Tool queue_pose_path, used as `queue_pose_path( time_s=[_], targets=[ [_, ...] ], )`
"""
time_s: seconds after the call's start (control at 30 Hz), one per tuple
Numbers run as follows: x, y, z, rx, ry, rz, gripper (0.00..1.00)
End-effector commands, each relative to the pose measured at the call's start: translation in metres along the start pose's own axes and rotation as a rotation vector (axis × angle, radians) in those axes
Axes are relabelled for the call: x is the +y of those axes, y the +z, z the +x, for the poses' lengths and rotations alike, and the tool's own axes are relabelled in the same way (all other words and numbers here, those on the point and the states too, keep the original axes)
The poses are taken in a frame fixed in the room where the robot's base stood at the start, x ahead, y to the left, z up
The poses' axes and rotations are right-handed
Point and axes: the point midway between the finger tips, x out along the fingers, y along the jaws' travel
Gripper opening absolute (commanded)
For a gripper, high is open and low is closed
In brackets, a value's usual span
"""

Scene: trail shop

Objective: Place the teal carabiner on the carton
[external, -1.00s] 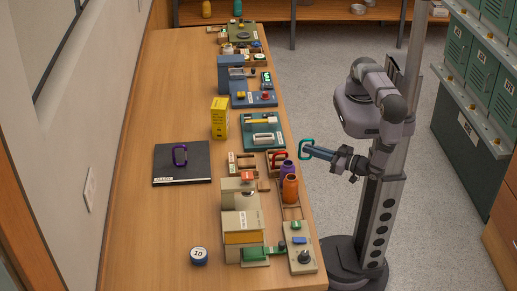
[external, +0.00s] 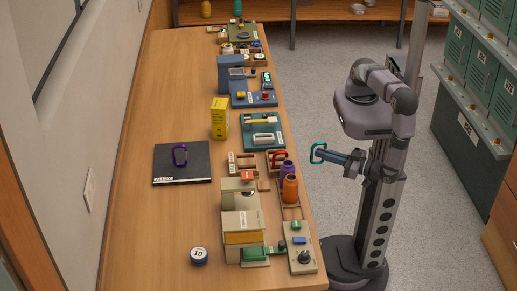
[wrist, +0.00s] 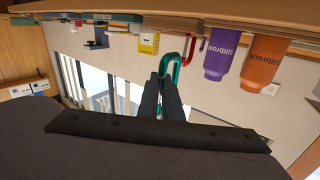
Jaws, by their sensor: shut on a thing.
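The teal carabiner (external: 312,153) is at the tip of my gripper (external: 325,155), which is shut on it. It is held in the air off the table's right edge, to the right of the bottles. In the wrist view the teal carabiner (wrist: 177,68) shows between and beyond the dark fingertips (wrist: 171,82), which partly hide it. A yellow upright box (external: 220,118), which looks like the carton, stands on the table to the left, well apart from my gripper. The yellow box also shows in the wrist view (wrist: 149,43), where the scene appears upside down.
Purple (external: 288,171) and orange (external: 290,189) bottles stand at the table's right edge near my gripper. A red carabiner (external: 280,160) is just behind them. A purple carabiner (external: 180,155) is on a black slab (external: 168,173). Bare table (external: 165,225) lies front left.

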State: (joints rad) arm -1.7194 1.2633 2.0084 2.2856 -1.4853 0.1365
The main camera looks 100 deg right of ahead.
Motion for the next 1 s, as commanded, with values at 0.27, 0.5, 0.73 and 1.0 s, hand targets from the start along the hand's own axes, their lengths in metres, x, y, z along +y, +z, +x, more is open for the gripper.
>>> queue_pose_path(
  time_s=[0.27,0.5,0.73,1.0],
  targets=[
    [-0.053,-0.051,0.025,-0.002,-0.039,0.003,0.00],
    [-0.061,-0.061,0.067,0.000,-0.005,0.000,0.00],
    [-0.045,-0.066,0.129,0.003,0.077,-0.001,0.00],
    [-0.008,-0.072,0.199,0.007,0.175,0.000,0.00]
  ],
)
